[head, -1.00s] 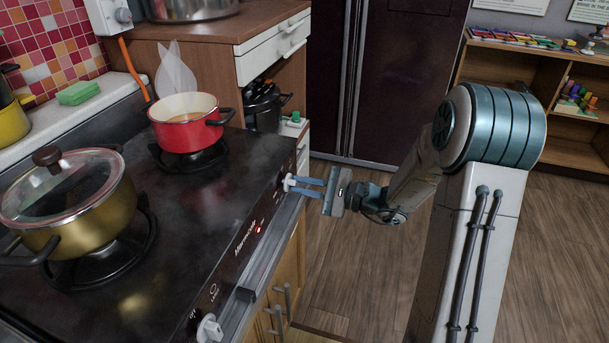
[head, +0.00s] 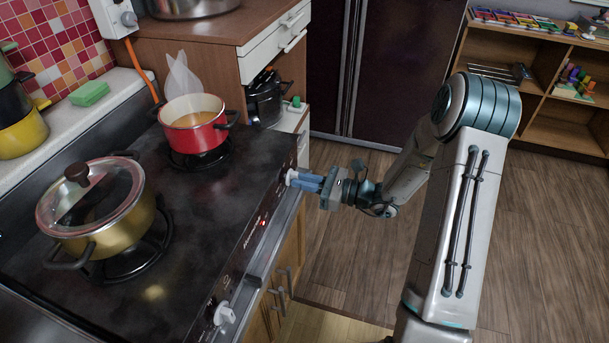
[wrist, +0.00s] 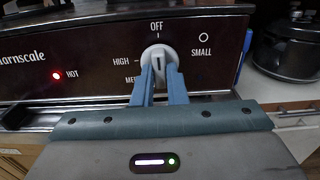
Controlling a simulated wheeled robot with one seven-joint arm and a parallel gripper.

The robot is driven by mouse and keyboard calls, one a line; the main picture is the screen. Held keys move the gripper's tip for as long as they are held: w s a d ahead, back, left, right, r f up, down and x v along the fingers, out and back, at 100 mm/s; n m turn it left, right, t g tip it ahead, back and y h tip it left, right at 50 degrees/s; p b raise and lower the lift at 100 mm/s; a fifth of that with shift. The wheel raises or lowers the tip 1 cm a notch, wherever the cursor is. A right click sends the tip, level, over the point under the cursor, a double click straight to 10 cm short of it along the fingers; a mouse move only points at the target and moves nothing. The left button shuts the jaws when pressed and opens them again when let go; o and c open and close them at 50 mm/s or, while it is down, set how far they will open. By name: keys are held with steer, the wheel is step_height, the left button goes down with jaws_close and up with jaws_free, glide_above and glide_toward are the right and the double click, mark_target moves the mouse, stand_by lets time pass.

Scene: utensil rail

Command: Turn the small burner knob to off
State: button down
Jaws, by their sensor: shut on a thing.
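The small burner knob (wrist: 158,57) is white and sits on the dark front panel under the OFF mark, left of the SMALL label. HIGH and MED are printed to its left. Its raised grip looks close to upright, in line with OFF; the exact pointer direction is hard to tell. My gripper (wrist: 161,78) is shut on the knob, one blue finger on each side of the grip. In the head view the small burner knob (head: 291,177) is at the far end of the panel, with my gripper (head: 298,180) reaching it from the right.
A red HOT light (wrist: 57,76) is lit on the panel. A red pot (head: 194,125) stands on the far burner with a pale plume above it. A lidded gold pot (head: 97,207) is on the near burner. Another white knob (head: 223,314) is at the near end.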

steer(key=shift+f, duration=0.1)
stand_by(0.3)
steer(key=c, duration=1.4)
jaws_free()
steer(key=shift+c, duration=0.2)
steer(key=shift+d, duration=0.1)
steer(key=v, duration=1.3)
steer(key=shift+s+d, duration=0.25)
steer(key=shift+d, duration=0.05)
